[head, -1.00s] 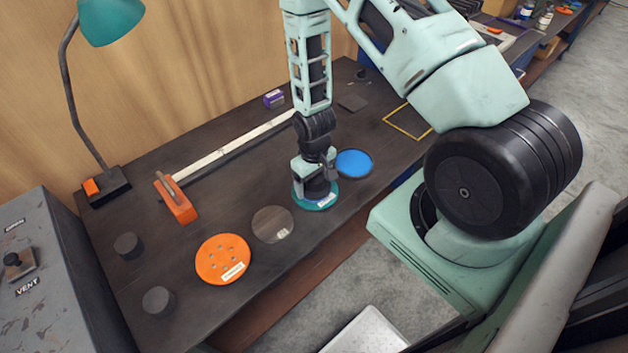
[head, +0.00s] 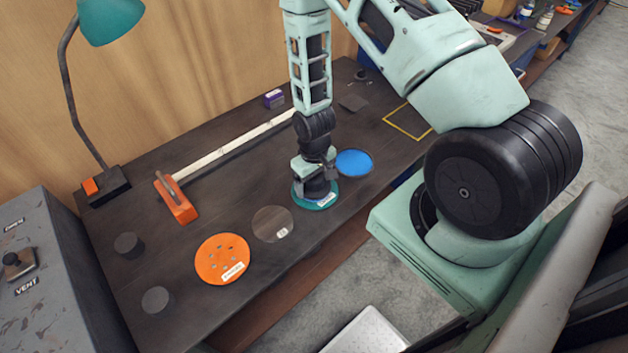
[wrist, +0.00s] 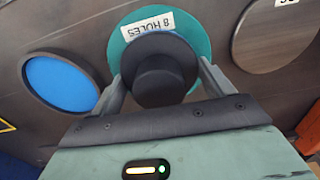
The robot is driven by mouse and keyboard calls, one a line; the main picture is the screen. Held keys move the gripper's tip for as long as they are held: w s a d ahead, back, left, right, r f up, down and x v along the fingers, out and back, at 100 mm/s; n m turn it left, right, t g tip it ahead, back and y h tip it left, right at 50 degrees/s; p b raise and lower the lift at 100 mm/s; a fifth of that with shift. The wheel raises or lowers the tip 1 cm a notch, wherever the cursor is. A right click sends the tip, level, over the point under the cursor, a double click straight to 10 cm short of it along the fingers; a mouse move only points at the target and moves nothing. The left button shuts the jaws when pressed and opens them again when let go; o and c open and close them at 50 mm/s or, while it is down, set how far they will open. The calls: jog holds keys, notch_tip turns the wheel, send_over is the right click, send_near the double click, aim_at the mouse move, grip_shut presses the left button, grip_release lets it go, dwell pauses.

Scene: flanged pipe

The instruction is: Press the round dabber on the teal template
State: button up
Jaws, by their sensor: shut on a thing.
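The teal template (head: 329,202) is a flat disc on the dark bench. Its label reads "8 HOLES" in the wrist view (wrist: 200,28). The round dabber (wrist: 166,72) is black with a round knob, and a thin blue edge shows at its far side. My gripper (wrist: 160,90) is shut on the dabber, one finger on each side of it. In the head view my gripper (head: 316,175) is low over the template and mostly hides the dabber. The dabber overlaps the template from above; I cannot tell whether its underside touches.
A blue round pad (head: 354,162) lies close beside the template at right. A brown disc (head: 273,224) and an orange template with holes (head: 222,259) lie to the left. A long pale rule (head: 235,143) and an orange-based tool (head: 176,203) lie behind.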

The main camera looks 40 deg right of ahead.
dwell(0.3)
jog(key=shift+r+p, duration=2.5)
jog(key=shift+r, duration=1)
